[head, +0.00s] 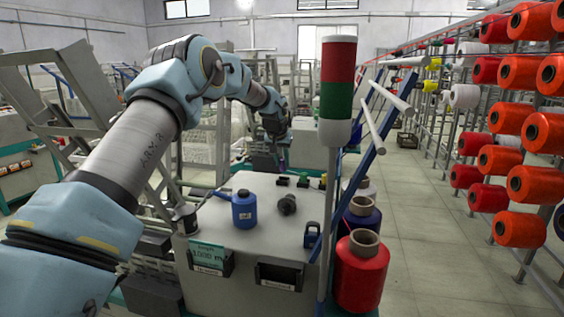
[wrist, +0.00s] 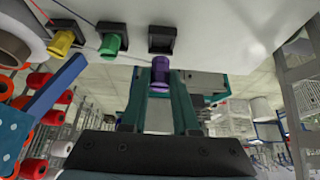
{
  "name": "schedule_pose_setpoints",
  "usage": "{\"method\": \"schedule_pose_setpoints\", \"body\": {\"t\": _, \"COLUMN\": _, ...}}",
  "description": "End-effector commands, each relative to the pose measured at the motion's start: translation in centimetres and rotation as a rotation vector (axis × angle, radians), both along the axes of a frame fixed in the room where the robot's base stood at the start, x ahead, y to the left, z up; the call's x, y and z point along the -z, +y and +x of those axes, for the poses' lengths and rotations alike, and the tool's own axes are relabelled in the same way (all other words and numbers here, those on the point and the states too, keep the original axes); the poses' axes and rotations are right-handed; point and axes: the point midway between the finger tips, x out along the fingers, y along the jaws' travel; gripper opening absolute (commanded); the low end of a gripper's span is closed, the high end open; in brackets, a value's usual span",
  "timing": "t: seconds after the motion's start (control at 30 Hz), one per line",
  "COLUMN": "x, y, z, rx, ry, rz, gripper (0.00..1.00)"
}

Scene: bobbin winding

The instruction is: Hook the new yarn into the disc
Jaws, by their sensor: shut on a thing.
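My gripper (wrist: 160,82) is shut on a small purple cylindrical piece (wrist: 161,72), held between its two dark teal fingertips in the wrist view. The piece stands close to a black holder (wrist: 161,38) on the pale machine top (wrist: 215,25); I cannot tell whether they touch. In the head view my gripper (head: 279,143) is beyond the machine's far edge, with a trace of purple at its tip. Similar holders carry a green piece (wrist: 110,45) and a yellow piece (wrist: 64,42). I cannot make out a loose yarn strand or clearly identify the disc.
A blue bottle (head: 244,209) and a dark knob (head: 288,204) are on the machine top. A red and green signal column (head: 337,85) rises at its right. A red yarn cone (head: 362,272) stands beside it. A creel of orange cones (head: 529,74) lines the right; the aisle floor (head: 430,230) is clear.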

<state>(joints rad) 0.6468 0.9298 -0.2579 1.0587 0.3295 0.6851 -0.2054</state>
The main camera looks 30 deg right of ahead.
Motion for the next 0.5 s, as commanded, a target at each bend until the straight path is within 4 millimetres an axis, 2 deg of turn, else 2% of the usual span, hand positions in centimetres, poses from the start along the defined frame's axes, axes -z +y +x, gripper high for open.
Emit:
{"method": "schedule_pose_setpoints", "body": {"t": 0.3, "x": -0.4, "y": 0.0, "z": -0.4, "rx": 0.002, "ry": -0.001, "rz": 0.000, "gripper": 0.00}}
{"method": "schedule_pose_setpoints", "body": {"t": 0.37, "x": -0.9, "y": 0.1, "z": -1.1, "rx": 0.005, "ry": -0.001, "rz": 0.001, "gripper": 0.00}}
{"method": "schedule_pose_setpoints", "body": {"t": 0.5, "x": -3.2, "y": 0.6, "z": -4.1, "rx": 0.012, "ry": -0.005, "rz": 0.002, "gripper": 0.00}}
